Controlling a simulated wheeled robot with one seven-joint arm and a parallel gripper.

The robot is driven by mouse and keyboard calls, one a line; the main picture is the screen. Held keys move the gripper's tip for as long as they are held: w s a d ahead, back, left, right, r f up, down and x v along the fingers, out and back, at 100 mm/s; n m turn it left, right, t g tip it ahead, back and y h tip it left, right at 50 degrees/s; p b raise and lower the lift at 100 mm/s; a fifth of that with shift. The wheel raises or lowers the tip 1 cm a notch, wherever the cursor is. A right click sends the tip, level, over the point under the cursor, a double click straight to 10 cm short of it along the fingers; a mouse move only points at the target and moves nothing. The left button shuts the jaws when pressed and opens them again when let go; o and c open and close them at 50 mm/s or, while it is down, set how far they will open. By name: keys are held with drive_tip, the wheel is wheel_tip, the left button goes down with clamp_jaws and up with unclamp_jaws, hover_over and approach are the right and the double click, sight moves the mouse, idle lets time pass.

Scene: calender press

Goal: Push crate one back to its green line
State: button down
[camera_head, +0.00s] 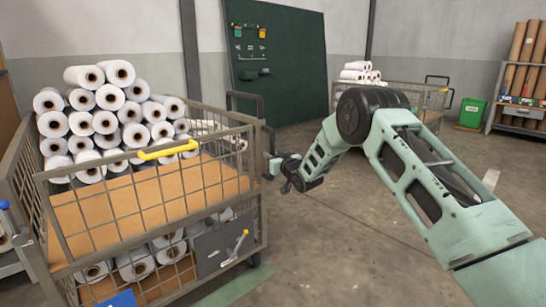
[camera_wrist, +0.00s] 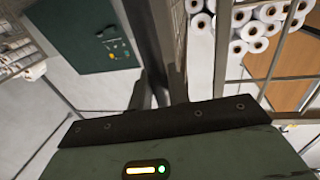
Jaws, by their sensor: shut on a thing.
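The near wire-mesh crate (camera_head: 105,207), which I take as crate one, stands at left with white rolls stacked on its brown shelf and more below. It has a yellow bar on its front and a dark handle (camera_head: 268,140) at its right end. A green line (camera_head: 228,289) shows on the floor by its lower right corner. My gripper (camera_head: 275,168) is at the crate's right end, shut on the dark handle; my arm reaches in from the right. In the wrist view, an upright bar stands between my fingers (camera_wrist: 163,88), with the crate's mesh and rolls to the right.
A second crate (camera_head: 432,99) with fewer rolls stands behind my arm. A dark green board (camera_head: 275,65) leans at the back wall. A green bin (camera_head: 472,112) and a rack of brown tubes (camera_head: 528,60) are at right. The floor between crate and rack is mostly open.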

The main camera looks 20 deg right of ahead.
drive_tip(key=shift+w+a, duration=0.15)
drive_tip(key=shift+w, duration=0.05)
drive_tip(key=c, duration=1.4)
unclamp_jaws()
drive_tip(key=shift+o, duration=0.2)
drive_tip(key=shift+s, duration=0.2)
drive_tip(key=s+d+p, duration=0.2)
drive_tip(key=s+p, duration=0.3)
drive_tip(key=s, duration=1.1)
drive_tip(key=shift+s+d, duration=0.35)
